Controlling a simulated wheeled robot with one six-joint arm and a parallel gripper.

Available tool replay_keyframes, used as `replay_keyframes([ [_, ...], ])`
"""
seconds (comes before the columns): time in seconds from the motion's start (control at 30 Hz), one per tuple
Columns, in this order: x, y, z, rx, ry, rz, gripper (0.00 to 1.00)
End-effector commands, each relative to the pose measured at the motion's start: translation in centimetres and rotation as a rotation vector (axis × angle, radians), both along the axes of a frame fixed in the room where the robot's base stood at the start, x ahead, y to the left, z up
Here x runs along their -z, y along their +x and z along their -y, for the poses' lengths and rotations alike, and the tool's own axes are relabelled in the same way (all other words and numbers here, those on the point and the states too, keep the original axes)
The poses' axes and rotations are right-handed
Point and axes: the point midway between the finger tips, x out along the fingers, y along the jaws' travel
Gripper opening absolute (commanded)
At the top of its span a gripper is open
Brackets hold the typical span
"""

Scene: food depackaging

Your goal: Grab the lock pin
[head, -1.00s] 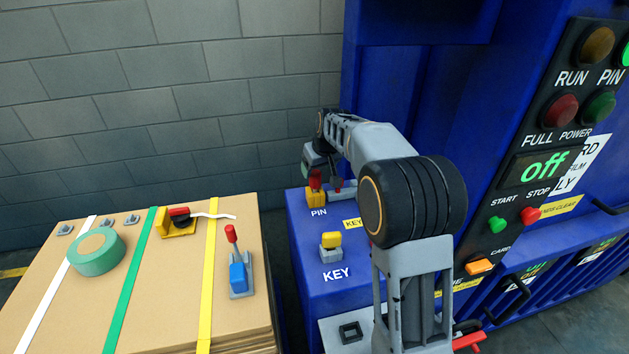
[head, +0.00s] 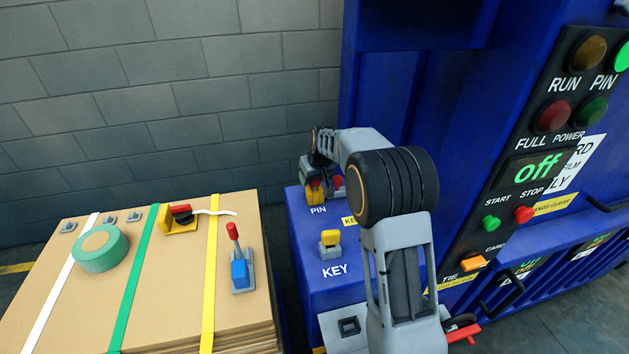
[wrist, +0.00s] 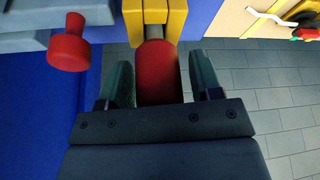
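The red lock pin (wrist: 157,75) shows in the wrist view, with a short metal shaft running into a yellow bracket (wrist: 177,18). My gripper (wrist: 162,80) is open, with one dark green finger on each side of the red handle. A gap shows on the right; the left finger is very close, and contact cannot be told. In the head view my gripper (head: 312,178) is low over the yellow bracket (head: 316,196) by the PIN label, largely hiding the pin.
A second red knob (wrist: 70,42) stands left of my gripper in the wrist view. A yellow-topped key (head: 330,238) sits nearer on the blue machine. A cardboard stack (head: 160,280) with tape and a blue-red tool (head: 238,265) is at left.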

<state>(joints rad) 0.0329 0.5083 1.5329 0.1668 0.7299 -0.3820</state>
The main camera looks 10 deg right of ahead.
Motion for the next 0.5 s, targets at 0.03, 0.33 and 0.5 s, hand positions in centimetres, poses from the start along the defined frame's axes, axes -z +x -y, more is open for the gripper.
replay_keyframes([
  [0.03,-0.02,-0.01,0.00,0.000,0.000,0.000,0.54],
  [0.33,-0.04,0.00,0.01,0.000,0.000,0.000,0.25],
  [0.5,-0.08,0.00,0.01,0.000,0.000,0.001,0.14],
])
